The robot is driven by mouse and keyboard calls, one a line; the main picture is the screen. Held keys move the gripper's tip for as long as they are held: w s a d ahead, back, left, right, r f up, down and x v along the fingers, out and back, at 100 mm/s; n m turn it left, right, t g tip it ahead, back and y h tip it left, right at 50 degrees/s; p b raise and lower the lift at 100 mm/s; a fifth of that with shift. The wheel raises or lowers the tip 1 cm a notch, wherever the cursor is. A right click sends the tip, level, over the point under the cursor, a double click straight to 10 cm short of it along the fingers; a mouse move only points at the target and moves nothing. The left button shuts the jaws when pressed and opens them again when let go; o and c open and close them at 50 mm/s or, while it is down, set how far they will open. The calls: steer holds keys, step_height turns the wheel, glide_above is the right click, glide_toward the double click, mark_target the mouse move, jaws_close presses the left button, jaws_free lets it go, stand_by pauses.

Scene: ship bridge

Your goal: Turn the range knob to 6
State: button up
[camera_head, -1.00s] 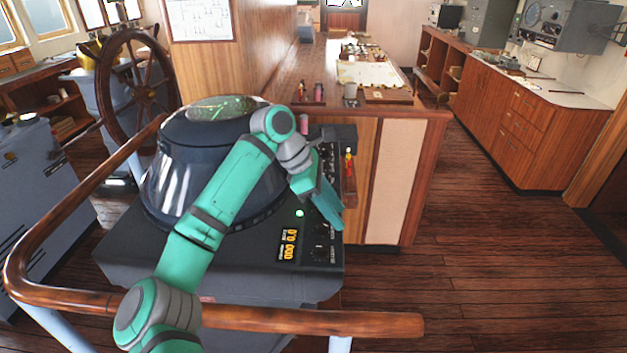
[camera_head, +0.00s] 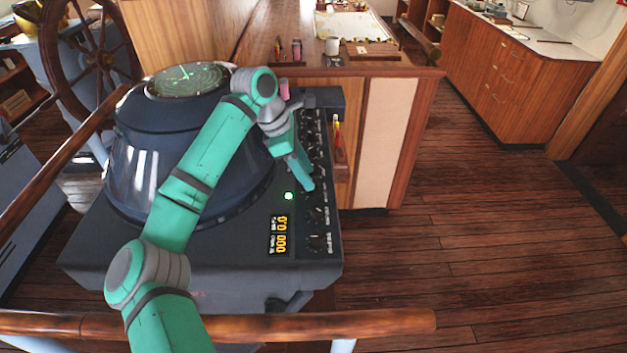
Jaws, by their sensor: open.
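The radar console (camera_head: 185,255) stands in front of me, with a round green display (camera_head: 187,80) on its dark hood. A column of small black knobs runs down the right side of its panel. One larger knob (camera_head: 318,242) sits at the near end, right of the orange digits (camera_head: 281,234). The labels are too small to read, so I cannot tell which is the range knob or its setting. My gripper (camera_head: 308,187) is open, pointing down over the middle of the knob column. It hides some knobs, and I cannot tell whether it touches one.
A wooden rail (camera_head: 380,322) crosses in front of the console. A wooden steering wheel (camera_head: 95,60) stands at the left. A wooden counter (camera_head: 390,71) with a white mug (camera_head: 332,45) is behind. The floor at right (camera_head: 470,240) is clear.

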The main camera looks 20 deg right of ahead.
steer(key=x, duration=0.2)
steer(key=shift+f, duration=0.25)
steer(key=shift+x, duration=0.8)
steer(key=shift+d, duration=0.15)
steer(key=shift+r, duration=0.1)
jaws_close()
steer(key=n, duration=0.2)
steer(key=n+t, duration=0.1)
steer(key=n, duration=0.1)
steer(key=shift+s+t, duration=0.1)
steer(key=shift+t, duration=0.2)
steer(key=shift+s+n+t, duration=0.1)
steer(key=shift+n+t, duration=0.7)
steer(key=shift+n, duration=1.6)
